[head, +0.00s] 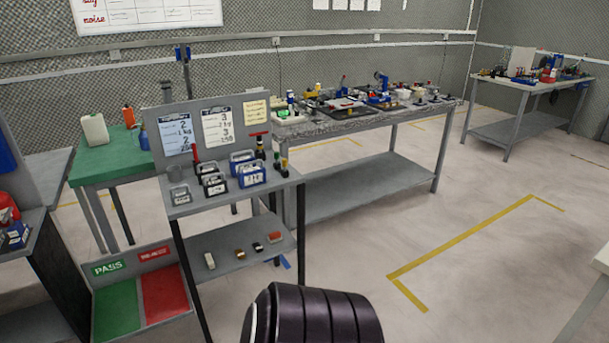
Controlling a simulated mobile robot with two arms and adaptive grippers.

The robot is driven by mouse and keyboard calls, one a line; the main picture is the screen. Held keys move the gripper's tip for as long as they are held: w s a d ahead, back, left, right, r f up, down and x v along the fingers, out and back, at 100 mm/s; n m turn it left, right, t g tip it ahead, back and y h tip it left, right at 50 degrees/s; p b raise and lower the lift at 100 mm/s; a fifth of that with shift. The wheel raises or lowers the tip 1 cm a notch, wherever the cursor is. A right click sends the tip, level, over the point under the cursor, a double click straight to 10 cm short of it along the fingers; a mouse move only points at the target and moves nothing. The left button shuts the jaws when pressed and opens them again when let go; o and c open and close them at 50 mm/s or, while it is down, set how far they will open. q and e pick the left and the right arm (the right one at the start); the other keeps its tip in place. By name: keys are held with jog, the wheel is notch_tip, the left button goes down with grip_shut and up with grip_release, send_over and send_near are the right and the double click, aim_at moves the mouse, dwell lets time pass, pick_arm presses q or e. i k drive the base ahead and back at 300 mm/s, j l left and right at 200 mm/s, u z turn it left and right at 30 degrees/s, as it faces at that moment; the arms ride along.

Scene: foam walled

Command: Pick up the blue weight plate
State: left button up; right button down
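I cannot make out a blue weight plate for certain in the head view. A blue tool-like item (381,86) stands on the long bench (345,125) at the back. It is too small to identify. Neither of my grippers is in view. A dark ribbed cylinder at the bottom centre is part of my own arm.
A green table (100,165) stands behind the workstation on the left. A red and green pass/reject tray (115,308) sits low at left. A far table (530,85) stands at back right. Open floor (450,200) with yellow lines lies at right; a pale table edge (602,258) borders it.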

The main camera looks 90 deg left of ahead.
aim_at(249, 177)
jog(key=u, duration=3.6)
